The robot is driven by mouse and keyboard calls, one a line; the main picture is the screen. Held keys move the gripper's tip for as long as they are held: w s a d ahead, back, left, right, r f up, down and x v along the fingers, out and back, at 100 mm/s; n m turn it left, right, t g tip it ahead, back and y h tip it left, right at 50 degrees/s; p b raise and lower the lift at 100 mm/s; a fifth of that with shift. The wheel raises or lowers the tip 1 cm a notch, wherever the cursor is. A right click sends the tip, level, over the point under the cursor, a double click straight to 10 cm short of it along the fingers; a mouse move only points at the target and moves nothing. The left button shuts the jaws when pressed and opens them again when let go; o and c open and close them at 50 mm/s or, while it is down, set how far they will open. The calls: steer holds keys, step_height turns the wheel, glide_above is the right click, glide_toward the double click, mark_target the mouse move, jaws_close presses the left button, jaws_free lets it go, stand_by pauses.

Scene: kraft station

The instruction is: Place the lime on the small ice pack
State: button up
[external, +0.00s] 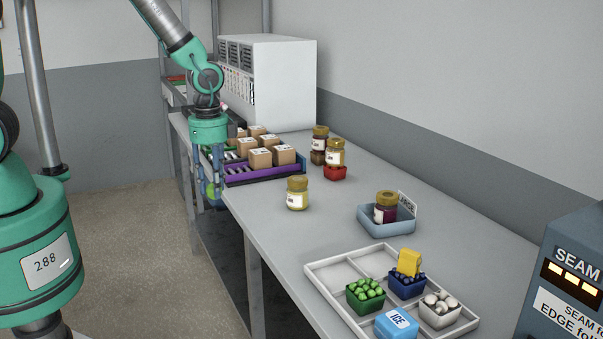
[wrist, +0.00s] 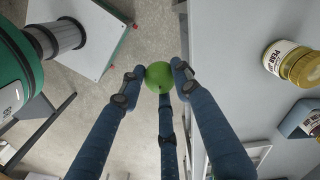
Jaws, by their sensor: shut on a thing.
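My gripper (wrist: 158,78) is shut on the green lime (wrist: 159,74), which sits between its blue fingertips in the wrist view. In the external view the gripper (external: 211,190) hangs off the table's left edge, and the lime (external: 212,191) shows partly behind the fingers. The small light-blue ice pack (external: 397,324), marked ICE, lies in the front compartment of a grey divided tray (external: 324,271) at the near end of the table. The gripper and lime are well apart from it.
The tray also holds tubs of green (external: 366,295), dark blue (external: 407,284) and white (external: 440,309) items, with a yellow block (external: 409,262) on the blue one. Jars (external: 297,193) and a blue-grey bin (external: 387,224) stand mid-table. Cardboard boxes (external: 260,158) sit behind.

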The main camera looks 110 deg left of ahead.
steer(key=w+d+r+p, duration=0.1)
steer(key=w+d, duration=0.1)
steer(key=w, duration=0.4)
steer(key=w+d+r+p, duration=0.2)
steer(key=w, duration=0.4)
steer(key=w+d+r+m+p, duration=0.1)
steer(key=w+d+p, duration=0.6)
steer(key=w+d, duration=1.7)
steer(key=d+m, duration=0.1)
steer(key=d, duration=0.1)
steer(key=shift+w+d, duration=0.25)
steer(key=shift+d, duration=0.05)
steer(key=shift+w, duration=0.1)
steer(key=p, duration=0.2)
glide_above(397, 319)
steer(key=shift+w+f, duration=0.1)
steer(key=shift+f, duration=0.6)
steer(key=shift+f, duration=0.1)
steer(key=shift+f, duration=1.65)
